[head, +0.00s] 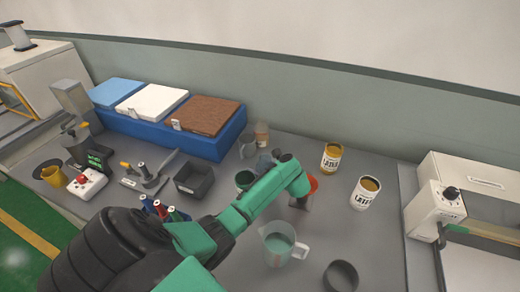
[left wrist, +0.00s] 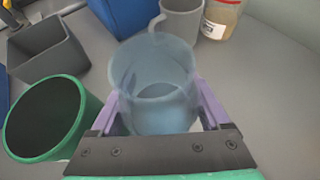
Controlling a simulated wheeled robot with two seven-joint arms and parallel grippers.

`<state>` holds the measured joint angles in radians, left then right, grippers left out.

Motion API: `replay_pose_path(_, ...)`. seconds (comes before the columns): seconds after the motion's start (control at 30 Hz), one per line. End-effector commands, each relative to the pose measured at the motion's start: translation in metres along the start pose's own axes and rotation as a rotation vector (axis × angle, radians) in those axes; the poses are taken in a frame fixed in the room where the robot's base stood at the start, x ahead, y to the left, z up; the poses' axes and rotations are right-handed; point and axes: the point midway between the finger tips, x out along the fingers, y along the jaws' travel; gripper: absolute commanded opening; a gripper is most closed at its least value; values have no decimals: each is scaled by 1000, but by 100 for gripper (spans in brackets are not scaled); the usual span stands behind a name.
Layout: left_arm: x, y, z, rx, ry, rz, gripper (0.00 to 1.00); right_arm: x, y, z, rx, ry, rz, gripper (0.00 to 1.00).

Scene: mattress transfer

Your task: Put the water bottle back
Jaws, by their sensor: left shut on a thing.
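A translucent blue open-topped container with liquid in it, apparently the water bottle (left wrist: 155,85), fills the middle of the left wrist view. My left gripper (left wrist: 160,112) is shut on it, with a purple finger on each side. In the head view the bottle (head: 265,163) shows only in part beyond the end of my green left arm. My left gripper (head: 276,158) is there at the back middle of the table, largely hidden by the wrist. I cannot tell whether the bottle touches the table. My right gripper is in neither view.
A green cup (left wrist: 45,118), grey bin (left wrist: 45,55), grey mug (left wrist: 183,18) and red-lidded jar (left wrist: 220,14) stand close by. A clear jug (head: 279,247), dark bowl (head: 341,276) and two labelled cans (head: 331,158) stand nearer or farther right.

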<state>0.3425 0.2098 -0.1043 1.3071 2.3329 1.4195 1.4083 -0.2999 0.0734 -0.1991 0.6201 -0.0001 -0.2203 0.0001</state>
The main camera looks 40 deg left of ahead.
Motion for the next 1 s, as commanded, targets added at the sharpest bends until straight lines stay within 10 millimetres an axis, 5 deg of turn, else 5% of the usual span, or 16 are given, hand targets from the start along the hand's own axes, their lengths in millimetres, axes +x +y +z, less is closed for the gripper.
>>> replay_pose_path(0.33,4,-1,-6,-3,-1,-2,0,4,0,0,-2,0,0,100)
replay_pose_path(0.37,4,0,-6,-3,-1,-1,84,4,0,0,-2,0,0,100)
replay_pose_path(0.4,3,0,-5,-2,-1,-1,92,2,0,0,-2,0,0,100)
replay_pose_path(0.77,1,0,0,-2,-2,-1,92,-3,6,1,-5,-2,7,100)
replay_pose_path(1.0,-35,-1,-6,-5,2,-3,92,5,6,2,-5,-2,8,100)
